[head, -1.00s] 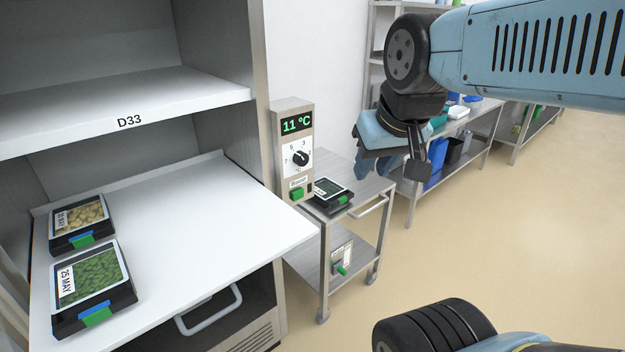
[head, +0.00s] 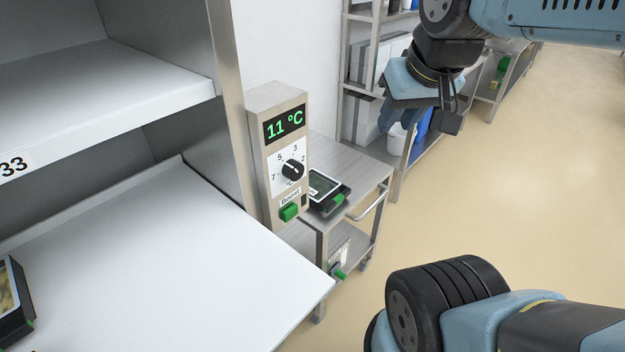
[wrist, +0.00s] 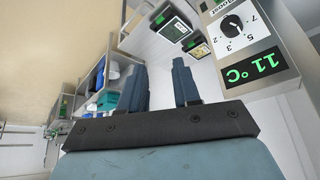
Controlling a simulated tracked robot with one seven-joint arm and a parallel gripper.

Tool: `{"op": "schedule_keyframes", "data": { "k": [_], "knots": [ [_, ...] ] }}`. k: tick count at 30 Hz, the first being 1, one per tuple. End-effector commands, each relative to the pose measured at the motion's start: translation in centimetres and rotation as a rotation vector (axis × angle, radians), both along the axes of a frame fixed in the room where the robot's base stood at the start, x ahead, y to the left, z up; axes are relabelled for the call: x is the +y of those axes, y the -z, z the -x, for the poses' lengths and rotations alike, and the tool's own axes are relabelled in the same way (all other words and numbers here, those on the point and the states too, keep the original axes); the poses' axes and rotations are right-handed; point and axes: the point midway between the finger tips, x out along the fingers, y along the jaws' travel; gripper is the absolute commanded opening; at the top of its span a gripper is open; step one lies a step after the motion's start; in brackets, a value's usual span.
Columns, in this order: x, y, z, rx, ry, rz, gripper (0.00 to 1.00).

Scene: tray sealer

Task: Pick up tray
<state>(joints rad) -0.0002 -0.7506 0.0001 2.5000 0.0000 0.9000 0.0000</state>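A black tray (head: 328,192) with a clear film top, a dark green filling and a green tab lies on the top of a small steel cart (head: 352,170). In the wrist view a tray (wrist: 177,25) with a green tab shows beyond the fingers, with a second, smaller one (wrist: 200,48) beside it. My gripper (head: 389,116) hangs in the air at the upper right of the head view, apart from the cart tray. Its two blue fingers are spread with nothing between them in the wrist view (wrist: 160,68).
A control box (head: 278,150) reading 11 °C, with a knob and green button, stands left of the cart. A white shelf (head: 160,270) juts out at left, with part of another tray (head: 12,300) at its edge. Open floor (head: 520,180) lies to the right.

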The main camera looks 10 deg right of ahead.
Motion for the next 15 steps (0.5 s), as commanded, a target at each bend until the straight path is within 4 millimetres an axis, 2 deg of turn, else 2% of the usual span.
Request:
{"op": "schedule_keyframes", "data": {
  "k": [8, 11, 15],
  "knots": [
    [-0.2, 0.2, -0.6, 0.011, -0.019, 0.023, 0.32],
    [-0.8, 0.7, -1.9, 0.032, -0.066, 0.076, 0.32],
    [-2.1, 2.0, -4.8, 0.08, -0.179, 0.191, 0.32]
  ]
}}
